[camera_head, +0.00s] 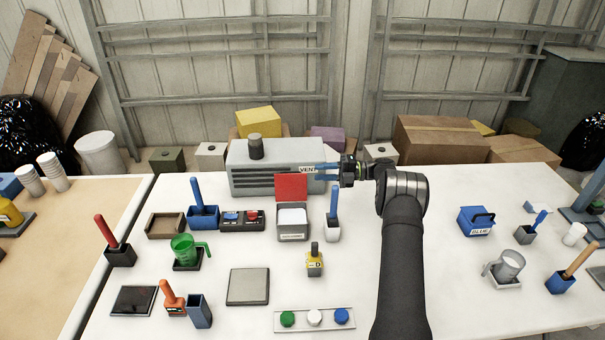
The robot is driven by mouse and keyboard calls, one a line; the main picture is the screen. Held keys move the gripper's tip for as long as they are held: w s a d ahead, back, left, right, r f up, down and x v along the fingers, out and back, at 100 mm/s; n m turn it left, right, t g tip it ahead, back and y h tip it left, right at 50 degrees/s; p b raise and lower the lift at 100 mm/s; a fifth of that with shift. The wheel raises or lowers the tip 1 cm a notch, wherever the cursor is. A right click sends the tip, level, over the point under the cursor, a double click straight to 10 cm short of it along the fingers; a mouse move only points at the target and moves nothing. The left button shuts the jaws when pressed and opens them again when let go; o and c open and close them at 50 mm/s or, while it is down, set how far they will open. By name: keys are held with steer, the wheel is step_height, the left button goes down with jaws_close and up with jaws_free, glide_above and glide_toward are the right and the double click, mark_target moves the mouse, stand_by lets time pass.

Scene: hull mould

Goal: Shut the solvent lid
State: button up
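The solvent box is a small grey open-topped tray (293,236) with a label on its front, too small to read surely, and a pale inside. Its red lid (291,187) stands upright at the back edge, so the box is open. My gripper (320,171) is just right of the lid's upper right edge in the picture and points left. Its blue fingers are small here and lie in front of the grey vent unit. I cannot tell whether they touch the lid or how far apart they are. No held object shows.
The grey vent unit (262,181) stands behind the lid. A white cup with a blue-handled tool (332,230) is close right of the box, and a switch panel (243,220) is left. My arm covers the table to the right.

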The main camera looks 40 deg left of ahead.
mark_target(291, 185)
steer(key=x, duration=0.7)
steer(key=shift+f, duration=0.1)
jaws_close()
